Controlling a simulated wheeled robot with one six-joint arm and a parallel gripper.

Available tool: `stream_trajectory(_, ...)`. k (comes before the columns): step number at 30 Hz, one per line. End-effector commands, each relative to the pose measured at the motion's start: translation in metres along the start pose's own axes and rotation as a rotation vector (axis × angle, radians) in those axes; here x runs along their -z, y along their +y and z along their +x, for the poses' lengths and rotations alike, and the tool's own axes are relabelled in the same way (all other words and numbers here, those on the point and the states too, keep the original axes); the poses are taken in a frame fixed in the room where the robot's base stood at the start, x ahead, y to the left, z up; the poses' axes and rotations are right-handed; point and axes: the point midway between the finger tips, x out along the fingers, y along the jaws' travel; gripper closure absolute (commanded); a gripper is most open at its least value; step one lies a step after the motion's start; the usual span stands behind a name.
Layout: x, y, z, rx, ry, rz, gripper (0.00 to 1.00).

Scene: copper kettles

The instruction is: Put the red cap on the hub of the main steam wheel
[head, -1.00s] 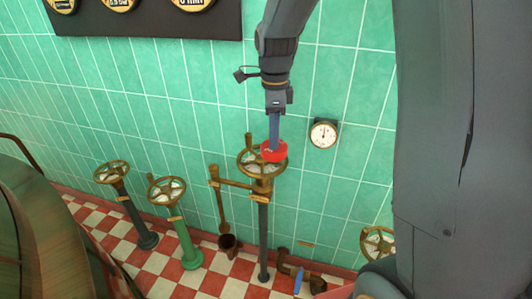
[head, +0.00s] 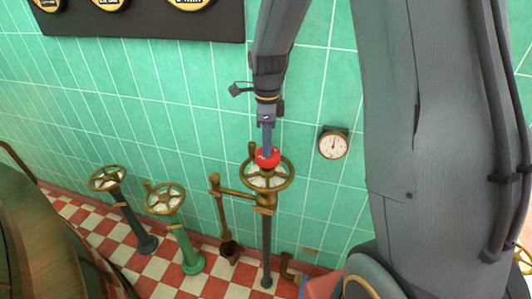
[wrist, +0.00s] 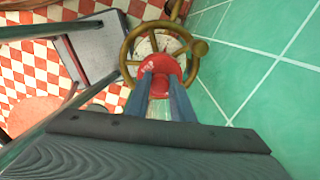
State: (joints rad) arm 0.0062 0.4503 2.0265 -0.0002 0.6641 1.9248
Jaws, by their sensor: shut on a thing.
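My gripper (head: 267,147) points down and is shut on the red cap (head: 266,158), a round red piece. The cap is above the brass handwheel (head: 288,183) on the tall dark post. In the head view it covers the back-middle part of this wheel. In the wrist view the cap (wrist: 160,70) sits between the fingertips (wrist: 158,88) and overlaps the middle of the wheel (wrist: 126,52), hiding the hub. I cannot tell whether the cap touches the hub. The wheel's pale plate shows around the cap.
Two lower brass wheels stand left, on a dark post (head: 130,215) and a green post (head: 187,245). A brass bracket (head: 232,191) juts left from the tall post, with a rod beside it. A gauge (head: 333,145) hangs on the green tiled wall behind.

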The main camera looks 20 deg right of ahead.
Motion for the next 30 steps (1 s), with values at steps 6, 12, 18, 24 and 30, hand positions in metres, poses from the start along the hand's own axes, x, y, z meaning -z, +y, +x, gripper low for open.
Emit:
stream_trajectory(6,-0.001,0.002,0.028,-0.003,0.001,-0.002,1.00)
stream_trajectory(12,-0.002,0.001,0.040,0.001,0.000,-0.004,1.00)
stream_trajectory(18,-0.002,0.001,0.040,0.001,0.000,-0.005,1.00)
stream_trajectory(24,-0.003,0.001,0.043,0.000,0.000,-0.006,0.71)
stream_trajectory(30,-0.003,0.001,0.043,0.000,0.000,-0.006,0.60)
